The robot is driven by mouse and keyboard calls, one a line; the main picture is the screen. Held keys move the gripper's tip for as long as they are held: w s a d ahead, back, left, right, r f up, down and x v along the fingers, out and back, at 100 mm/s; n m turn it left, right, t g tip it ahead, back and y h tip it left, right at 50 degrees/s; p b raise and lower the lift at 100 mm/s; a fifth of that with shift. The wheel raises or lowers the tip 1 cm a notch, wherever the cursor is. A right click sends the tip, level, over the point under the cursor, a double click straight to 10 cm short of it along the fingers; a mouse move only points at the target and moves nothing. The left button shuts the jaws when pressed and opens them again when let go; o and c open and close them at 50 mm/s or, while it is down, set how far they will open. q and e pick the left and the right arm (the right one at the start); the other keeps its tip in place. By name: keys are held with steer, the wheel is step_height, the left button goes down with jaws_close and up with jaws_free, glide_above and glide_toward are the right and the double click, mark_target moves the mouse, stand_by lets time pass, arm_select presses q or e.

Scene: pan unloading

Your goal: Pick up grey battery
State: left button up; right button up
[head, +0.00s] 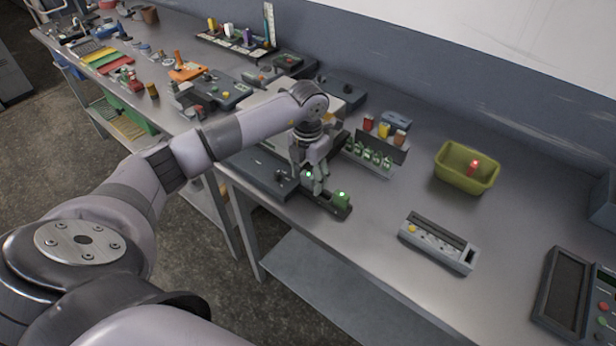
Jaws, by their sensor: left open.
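My left gripper (316,186) is open and points down over a small dark holder (327,203) at the front edge of the bench. Its fingers are around or just beside a small piece with a green light at the holder's left end; I cannot tell whether they touch it. This piece may be the grey battery, but the fingers hide most of it and its colour is unclear. My right gripper is not in view.
A yellow-green bin (451,182) holds a red-lit piece (473,168). A rack of several small green pieces (370,157) stands behind the gripper, with red and yellow cylinders near it. A grey device (438,242) lies to the right. Bare bench (380,205) lies between.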

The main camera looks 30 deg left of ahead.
arm_select(q)
steer(key=shift+f, duration=0.1)
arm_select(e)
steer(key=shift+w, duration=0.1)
arm_select(q)
steer(key=shift+c, duration=1.4)
steer(key=c, duration=1)
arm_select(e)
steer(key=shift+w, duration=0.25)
